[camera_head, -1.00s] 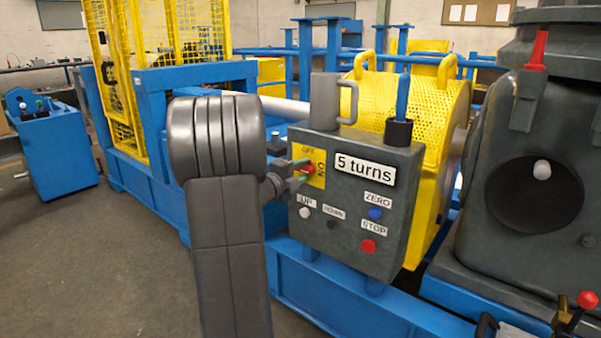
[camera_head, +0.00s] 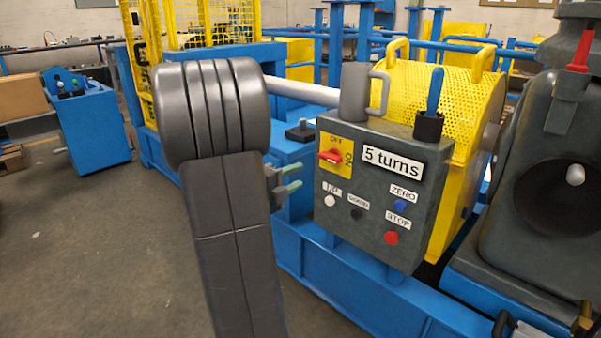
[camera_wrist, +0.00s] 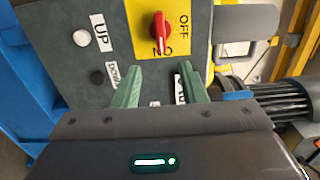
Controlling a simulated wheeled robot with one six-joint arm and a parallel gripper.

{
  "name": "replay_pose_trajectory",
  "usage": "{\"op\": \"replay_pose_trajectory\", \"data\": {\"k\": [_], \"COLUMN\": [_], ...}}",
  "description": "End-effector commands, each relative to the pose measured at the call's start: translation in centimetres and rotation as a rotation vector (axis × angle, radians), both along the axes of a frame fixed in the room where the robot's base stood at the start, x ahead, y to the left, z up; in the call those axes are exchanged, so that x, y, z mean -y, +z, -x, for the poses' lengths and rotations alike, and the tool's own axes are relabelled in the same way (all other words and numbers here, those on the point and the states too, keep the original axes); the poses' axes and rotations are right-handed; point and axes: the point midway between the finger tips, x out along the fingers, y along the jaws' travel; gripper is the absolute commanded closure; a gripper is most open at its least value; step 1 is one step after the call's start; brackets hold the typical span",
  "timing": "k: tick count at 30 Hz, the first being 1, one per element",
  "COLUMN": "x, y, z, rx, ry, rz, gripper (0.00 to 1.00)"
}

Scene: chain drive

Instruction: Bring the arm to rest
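My gripper (camera_head: 294,178) is open and empty, left of the grey control box (camera_head: 375,245) and apart from it. In the wrist view its two green fingers (camera_wrist: 159,75) stand apart with nothing between them. The red switch knob (camera_head: 331,156) sits on a yellow plate on the box. It also shows in the wrist view (camera_wrist: 160,30), beyond the fingertips, its handle lined up with the ON label. The box display (camera_head: 392,162) reads "5 turns". My arm covers part of the blue frame behind it.
A grey mug (camera_head: 355,92) and a black cup holding a blue-handled tool (camera_head: 429,124) stand on the box. A yellow mesh guard (camera_head: 440,80) is behind it. Blue frame beams (camera_head: 330,268) run below. Open floor (camera_head: 90,240) lies to the left.

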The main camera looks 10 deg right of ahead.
Motion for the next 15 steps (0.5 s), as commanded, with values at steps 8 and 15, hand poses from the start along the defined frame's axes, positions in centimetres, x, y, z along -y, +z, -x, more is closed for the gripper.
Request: {"op": "replay_pose_trajectory", "data": {"k": [8, 15], "x": [0.0, 1.4], "y": [0.0, -0.1], "z": [0.0, -1.0], "rx": [0.000, 0.002], "ry": [0.000, -0.003], "rz": [0.000, 0.000], "gripper": [0.62, 0.62]}}
